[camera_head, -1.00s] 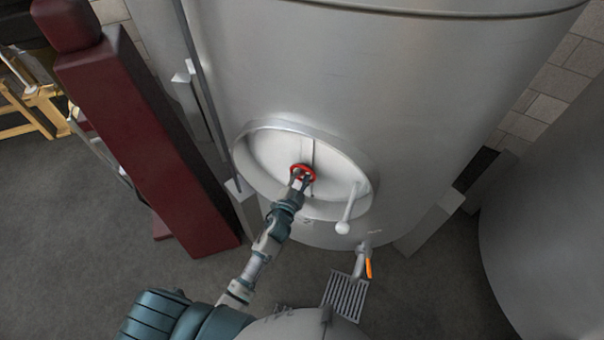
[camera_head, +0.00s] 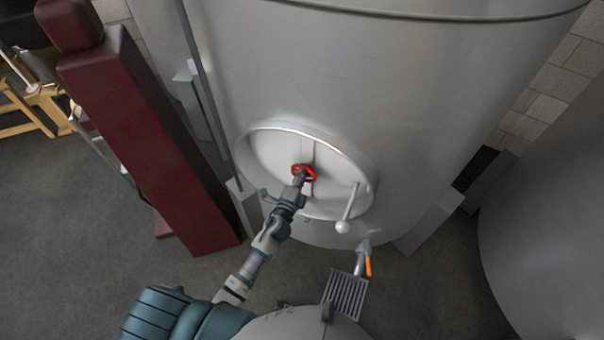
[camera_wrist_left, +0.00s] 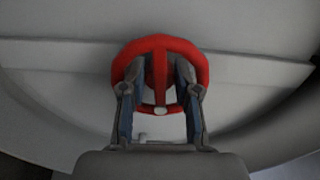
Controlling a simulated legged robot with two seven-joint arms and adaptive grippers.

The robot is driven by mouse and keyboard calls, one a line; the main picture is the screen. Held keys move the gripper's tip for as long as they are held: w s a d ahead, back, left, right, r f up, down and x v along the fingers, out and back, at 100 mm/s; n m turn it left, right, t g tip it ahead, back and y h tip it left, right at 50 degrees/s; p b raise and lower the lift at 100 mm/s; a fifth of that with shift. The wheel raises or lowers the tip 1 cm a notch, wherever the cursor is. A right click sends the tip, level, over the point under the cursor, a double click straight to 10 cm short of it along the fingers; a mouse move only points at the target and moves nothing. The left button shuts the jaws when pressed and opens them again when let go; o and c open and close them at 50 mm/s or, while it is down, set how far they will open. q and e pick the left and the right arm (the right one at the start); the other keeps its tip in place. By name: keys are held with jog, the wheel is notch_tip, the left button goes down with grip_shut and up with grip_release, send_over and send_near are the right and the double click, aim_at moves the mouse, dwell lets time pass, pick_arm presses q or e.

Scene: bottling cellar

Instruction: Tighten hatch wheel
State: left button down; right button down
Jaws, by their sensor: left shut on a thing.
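The red hatch wheel (camera_head: 308,170) sits in the middle of the round hatch (camera_head: 268,154) low on the steel tank (camera_head: 400,110). In the left wrist view the wheel (camera_wrist_left: 160,46) is a red ring with a bar across it. My left gripper (camera_head: 300,177) is at the wheel, and in the left wrist view its two fingers (camera_wrist_left: 160,80) reach into the ring, one on each side of the bar, shut on the wheel. The fingers hide part of the ring. My right gripper is not in view.
A white lever with a ball end (camera_head: 343,227) hangs at the hatch's right side. Below it are an orange-handled tap (camera_head: 368,266) and a floor grate (camera_head: 346,294). A dark red post (camera_head: 145,140) stands left, and another tank (camera_head: 550,210) stands right.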

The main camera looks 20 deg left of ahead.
pick_arm(q)
jog(key=shift+s+f+m, duration=0.1)
jog(key=shift+f+m, duration=0.15)
jog(key=shift+m, duration=0.15)
jog(key=c, duration=1)
grip_release()
jog(key=shift+c, duration=0.2)
jog(key=shift+o, duration=0.9)
jog(key=shift+r, duration=0.1)
jog(key=s, duration=1.1)
jog(key=shift+s+a, duration=0.3)
jog(key=shift+a, duration=0.15)
